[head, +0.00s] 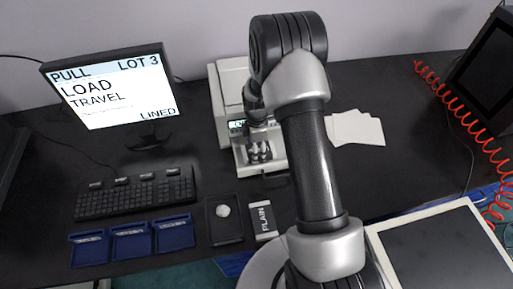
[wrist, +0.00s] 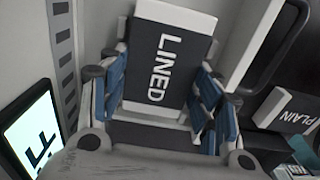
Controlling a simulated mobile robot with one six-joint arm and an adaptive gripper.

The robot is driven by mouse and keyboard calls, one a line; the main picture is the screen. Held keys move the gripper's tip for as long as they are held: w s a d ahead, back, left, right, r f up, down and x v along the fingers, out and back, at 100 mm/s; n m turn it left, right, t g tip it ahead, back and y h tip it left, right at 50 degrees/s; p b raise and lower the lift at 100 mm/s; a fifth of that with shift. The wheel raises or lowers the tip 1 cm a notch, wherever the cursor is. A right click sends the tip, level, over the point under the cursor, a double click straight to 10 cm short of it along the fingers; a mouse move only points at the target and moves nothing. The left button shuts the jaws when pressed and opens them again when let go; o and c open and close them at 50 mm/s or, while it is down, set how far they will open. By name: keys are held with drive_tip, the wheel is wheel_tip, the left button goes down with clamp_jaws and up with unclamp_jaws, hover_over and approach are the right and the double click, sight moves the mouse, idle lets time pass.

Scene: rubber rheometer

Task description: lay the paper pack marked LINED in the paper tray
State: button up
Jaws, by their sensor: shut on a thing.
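The dark pack marked LINED (wrist: 172,50), with white end bands, is between the blue-padded fingers of my gripper (wrist: 160,95) in the wrist view. My gripper is shut on it. In the head view my gripper (head: 259,150) is over the white tray (head: 243,166) at the front of the white machine, which looks like the paper tray. The pack cannot be made out clearly there. I cannot tell whether it touches the tray. The pack marked PLAIN (head: 263,219) lies on the table in front, and also shows in the wrist view (wrist: 295,112).
The white machine (head: 228,88) stands behind my gripper. White sheets (head: 362,128) lie to its right. A dark tray with a white lump (head: 223,211), blue bins (head: 131,242) and a keyboard (head: 135,193) are at front left. The monitor (head: 110,88) reads LINED.

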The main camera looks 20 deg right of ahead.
drive_tip(key=o, duration=1.2)
drive_tip(key=shift+s+a+r+p, duration=0.15)
drive_tip(key=shift+s+r+p, duration=0.6)
drive_tip(key=shift+r, duration=0.45)
drive_tip(key=shift+s+a+r+p, duration=0.1)
drive_tip(key=shift+s+r+p, duration=0.45)
drive_tip(key=shift+r+p, duration=0.5)
drive_tip(key=shift+s+a+r+p, duration=0.15)
drive_tip(key=shift+s+r+p, duration=0.55)
drive_tip(key=shift+r, duration=0.6)
